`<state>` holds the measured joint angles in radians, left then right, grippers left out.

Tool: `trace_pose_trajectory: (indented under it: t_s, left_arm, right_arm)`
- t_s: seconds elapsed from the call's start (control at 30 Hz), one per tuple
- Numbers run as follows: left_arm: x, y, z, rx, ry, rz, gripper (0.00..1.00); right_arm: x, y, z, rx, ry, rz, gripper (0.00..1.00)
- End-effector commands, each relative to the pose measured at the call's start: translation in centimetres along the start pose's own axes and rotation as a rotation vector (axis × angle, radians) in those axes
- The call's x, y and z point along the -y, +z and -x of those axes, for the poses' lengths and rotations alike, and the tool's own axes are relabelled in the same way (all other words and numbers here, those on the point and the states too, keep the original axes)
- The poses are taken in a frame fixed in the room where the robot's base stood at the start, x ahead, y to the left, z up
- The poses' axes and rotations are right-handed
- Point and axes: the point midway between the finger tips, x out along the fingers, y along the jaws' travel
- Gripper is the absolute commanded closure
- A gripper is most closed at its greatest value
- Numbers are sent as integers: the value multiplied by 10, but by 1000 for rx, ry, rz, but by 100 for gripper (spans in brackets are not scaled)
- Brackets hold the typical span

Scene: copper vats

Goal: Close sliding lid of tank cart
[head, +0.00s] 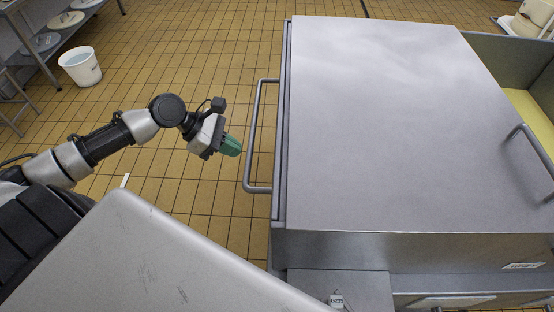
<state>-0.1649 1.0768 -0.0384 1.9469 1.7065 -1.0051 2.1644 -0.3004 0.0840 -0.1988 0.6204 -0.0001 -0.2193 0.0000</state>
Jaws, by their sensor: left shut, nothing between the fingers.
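The tank cart (400,267) is a large grey metal box filling the right half of the head view. Its flat sliding lid (390,110) covers the left and middle part of the top. At the right an open gap shows the inside wall and something yellow (530,118). A bar handle (526,140) stands at the lid's right edge. A cart handle (248,140) sticks out on the left side. My left gripper (232,147) has green fingertips, shut and empty, just left of that cart handle and apparently apart from it. My right gripper is out of view.
A white bucket (82,67) stands on the tan tiled floor (200,50) at upper left, beside a metal rack (30,45) with round discs. A grey metal surface (150,265) fills the lower left foreground. Floor between bucket and cart is clear.

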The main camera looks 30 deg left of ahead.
Motion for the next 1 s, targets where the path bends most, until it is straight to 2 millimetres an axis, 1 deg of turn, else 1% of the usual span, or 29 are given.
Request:
trace_pose_trajectory:
  t_s: [0.07, 0.17, 0.3, 0.43, 0.5, 0.63, 0.8, 1.0]
  left_arm:
    - [-1, 2, -14, 6, 1, -1, 100]
    - [-1, 2, -34, 7, 3, -1, 100]
    - [-1, 3, -66, 6, 2, -2, 100]
    - [-1, 2, -91, 4, 3, -3, 100]
    - [-2, 13, -98, 5, 5, -4, 100]
    - [-2, 22, -110, 2, 7, -3, 100]
    - [-2, 26, -117, 0, 7, -3, 100]
    - [-2, 26, -118, -1, 8, -3, 100]
  right_arm:
    - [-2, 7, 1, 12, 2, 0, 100]
    - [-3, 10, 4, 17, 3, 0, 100]
    - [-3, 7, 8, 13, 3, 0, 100]
    - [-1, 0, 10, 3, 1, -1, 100]
    - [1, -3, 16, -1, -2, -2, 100]
    - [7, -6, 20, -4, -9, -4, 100]
    - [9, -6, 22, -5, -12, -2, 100]
    - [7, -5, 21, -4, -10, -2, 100]
